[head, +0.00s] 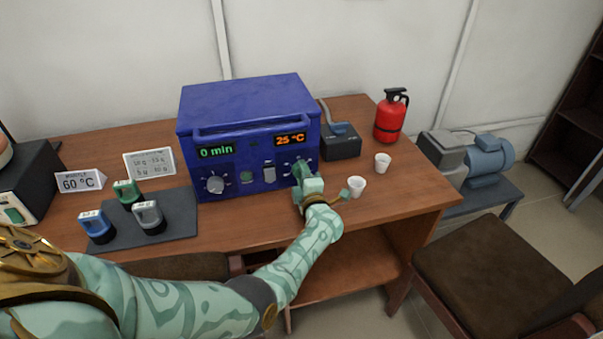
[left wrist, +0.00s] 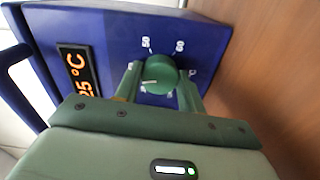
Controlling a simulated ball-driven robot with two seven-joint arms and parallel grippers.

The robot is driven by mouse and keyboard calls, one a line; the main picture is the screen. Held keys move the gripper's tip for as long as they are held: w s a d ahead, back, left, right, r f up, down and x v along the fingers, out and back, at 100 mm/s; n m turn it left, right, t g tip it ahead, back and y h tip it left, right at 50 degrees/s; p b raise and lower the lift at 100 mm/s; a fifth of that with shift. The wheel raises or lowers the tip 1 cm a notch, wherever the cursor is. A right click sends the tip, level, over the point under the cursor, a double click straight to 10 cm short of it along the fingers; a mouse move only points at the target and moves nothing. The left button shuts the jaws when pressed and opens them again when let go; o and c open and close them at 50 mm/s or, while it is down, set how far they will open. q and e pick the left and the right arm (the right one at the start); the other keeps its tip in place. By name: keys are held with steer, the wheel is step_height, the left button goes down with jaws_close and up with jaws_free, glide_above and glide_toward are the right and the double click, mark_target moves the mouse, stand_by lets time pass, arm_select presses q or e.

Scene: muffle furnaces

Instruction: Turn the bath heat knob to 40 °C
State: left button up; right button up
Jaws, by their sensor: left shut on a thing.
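The blue bath (head: 250,105) stands on the wooden table, with a green "0 min" display (head: 216,150) and an orange "25 °C" display (head: 290,139). In the left wrist view the heat display (left wrist: 77,76) also ends in 5 °C. The round green heat knob (left wrist: 160,72) sits below that display on the front panel, with 50 and 60 among its marks. My left gripper (head: 304,172) is shut on the heat knob, one finger on each side. In the head view the gripper mostly hides this knob. My right gripper is out of view.
A grey time knob (head: 215,185) and a switch (head: 269,172) are left of my gripper. White cups (head: 357,187) and a red extinguisher (head: 391,117) stand to the right. A dark mat (head: 177,231) with several weights lies left, near a 60 °C card (head: 80,182).

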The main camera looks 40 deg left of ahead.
arm_select(q)
steer(key=shift+m, duration=1.1)
steer(key=shift+d, duration=0.1)
steer(key=o, duration=1)
steer(key=shift+f, duration=0.1)
